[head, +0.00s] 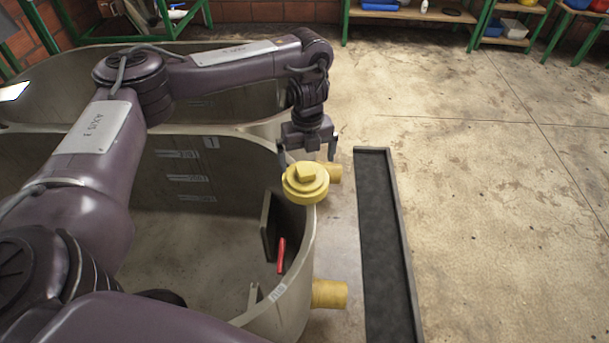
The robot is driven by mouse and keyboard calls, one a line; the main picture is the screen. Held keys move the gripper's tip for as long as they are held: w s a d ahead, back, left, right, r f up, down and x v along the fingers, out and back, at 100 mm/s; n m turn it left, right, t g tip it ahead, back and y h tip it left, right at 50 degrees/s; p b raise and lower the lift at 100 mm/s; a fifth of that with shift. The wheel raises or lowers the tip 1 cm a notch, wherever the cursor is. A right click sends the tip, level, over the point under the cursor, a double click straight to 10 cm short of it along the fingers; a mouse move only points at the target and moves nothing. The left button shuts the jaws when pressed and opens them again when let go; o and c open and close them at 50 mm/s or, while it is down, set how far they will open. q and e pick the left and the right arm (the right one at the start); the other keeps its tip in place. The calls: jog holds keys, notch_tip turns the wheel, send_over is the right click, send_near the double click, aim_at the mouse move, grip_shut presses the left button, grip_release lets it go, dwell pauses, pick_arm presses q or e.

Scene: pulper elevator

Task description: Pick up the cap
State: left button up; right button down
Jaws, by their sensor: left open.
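The yellow round cap (305,182) has a raised square top and shows at the right rim of the near grey tub. My left gripper (308,153) points down just above and behind the cap in the picture, with its two fingers apart and nothing seen between them. I cannot tell whether a finger touches the cap. My right gripper is not in view.
The near tub (299,262) holds a red handle (281,256) by an inner plate. Yellow pipe stubs (329,294) stick out on its right. A dark floor channel (384,240) runs beside it. Open floor lies to the right; green-framed shelves (410,13) stand behind.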

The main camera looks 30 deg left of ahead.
aim_at(305, 169)
pick_arm(q)
jog(key=shift+f, duration=0.8)
jog(key=shift+w+a+f+p, duration=0.1)
jog(key=shift+a+f+p, duration=0.05)
jog(key=shift+f, duration=0.45)
jog(key=shift+w+a+f+p, duration=0.1)
jog(key=shift+a+f+p, duration=0.05)
jog(key=shift+f, duration=1.15)
jog(key=c, duration=0.8)
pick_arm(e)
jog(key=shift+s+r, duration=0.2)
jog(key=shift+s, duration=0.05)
